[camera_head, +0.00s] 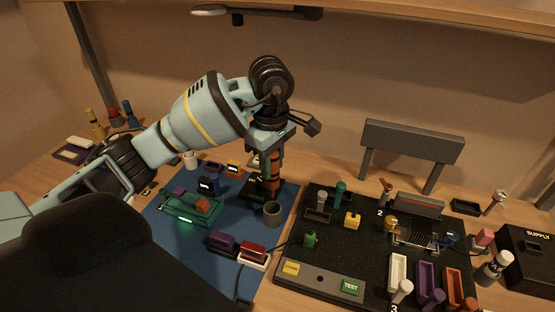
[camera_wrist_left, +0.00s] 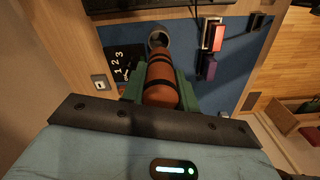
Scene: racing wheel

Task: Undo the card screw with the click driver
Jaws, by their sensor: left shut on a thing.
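My left gripper (camera_head: 270,158) points down over the blue mat (camera_head: 225,278) and is shut on an upright orange-brown driver with black bands (camera_head: 272,178). In the left wrist view, the driver (camera_wrist_left: 161,82) lies between the green finger pads of the gripper (camera_wrist_left: 160,88). The driver's lower end is near a dark block and a grey cup (camera_head: 272,214); I cannot tell whether it touches either. A green board with a lit green strip (camera_head: 190,208) lies on the mat to the left. I cannot make out the card screw. My right gripper is not in view.
A black panel (camera_head: 330,240) with coloured parts, slots and a TEST button (camera_head: 352,286) fills the right side. Purple and red blocks (camera_head: 252,248) stand at the mat's front. A black SUPPLY box (camera_head: 528,250) is far right. A grey rack (camera_head: 412,142) stands behind the panel.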

